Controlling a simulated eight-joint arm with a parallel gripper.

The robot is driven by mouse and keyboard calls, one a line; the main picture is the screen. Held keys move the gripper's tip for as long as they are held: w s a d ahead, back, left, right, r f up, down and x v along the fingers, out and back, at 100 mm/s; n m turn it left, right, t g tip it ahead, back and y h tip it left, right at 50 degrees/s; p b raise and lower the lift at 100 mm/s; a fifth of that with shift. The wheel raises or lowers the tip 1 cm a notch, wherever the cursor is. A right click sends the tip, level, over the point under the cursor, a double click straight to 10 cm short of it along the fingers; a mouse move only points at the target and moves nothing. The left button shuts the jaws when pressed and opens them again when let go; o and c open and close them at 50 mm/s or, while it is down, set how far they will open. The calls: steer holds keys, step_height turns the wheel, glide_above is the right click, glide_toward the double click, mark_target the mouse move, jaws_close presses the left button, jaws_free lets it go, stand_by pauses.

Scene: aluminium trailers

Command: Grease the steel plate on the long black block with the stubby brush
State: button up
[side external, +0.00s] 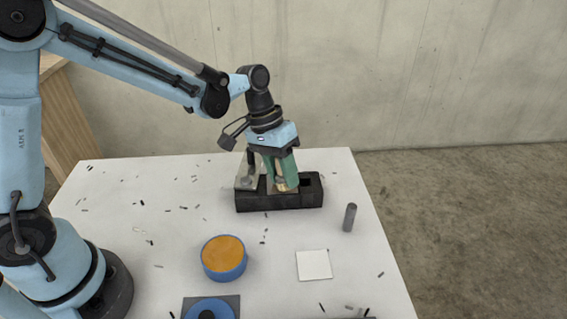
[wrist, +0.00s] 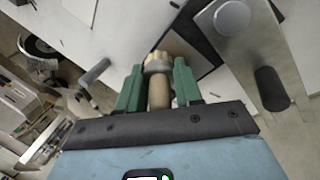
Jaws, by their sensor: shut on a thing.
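The long black block (side external: 296,201) lies on the white table, below my gripper (side external: 281,182). A light metal plate (side external: 247,172) stands at the block's left part, just left of my fingers; it seems to be the large grey plate (wrist: 252,55) with a round disc at the right of the wrist view. My gripper (wrist: 158,88) has green fingers and is shut on the stubby brush (wrist: 159,92), which has a tan wooden handle. The brush (side external: 281,186) points down over the block. Whether its tip touches the plate or block is hidden.
A blue tub with orange contents (side external: 223,258) stands at the front middle. A white square (side external: 314,265) lies to its right. A blue ring (side external: 209,309) is at the front. Small dark bits are scattered over the table.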

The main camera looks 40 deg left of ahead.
steer(key=w+a, duration=0.2)
steer(key=w, duration=0.1)
steer(key=shift+a, duration=0.4)
steer(key=shift+w+a+f, duration=0.2)
steer(key=shift+w+a, duration=0.1)
steer(key=shift+a, duration=0.05)
steer(key=shift+s+d+r, duration=0.15)
steer(key=shift+s+d, duration=0.45)
steer(key=shift+s, duration=0.05)
steer(key=shift+s+d, duration=1.85)
steer(key=shift+d, duration=0.05)
steer(key=shift+w+a, duration=0.1)
steer(key=shift+a, duration=0.6)
steer(key=shift+w+a, duration=2.1)
steer(key=shift+a, duration=0.05)
steer(key=shift+s+d, duration=2.35)
steer(key=shift+d, duration=0.05)
steer(key=shift+s+r, duration=0.1)
steer(key=shift+r, duration=3.95)
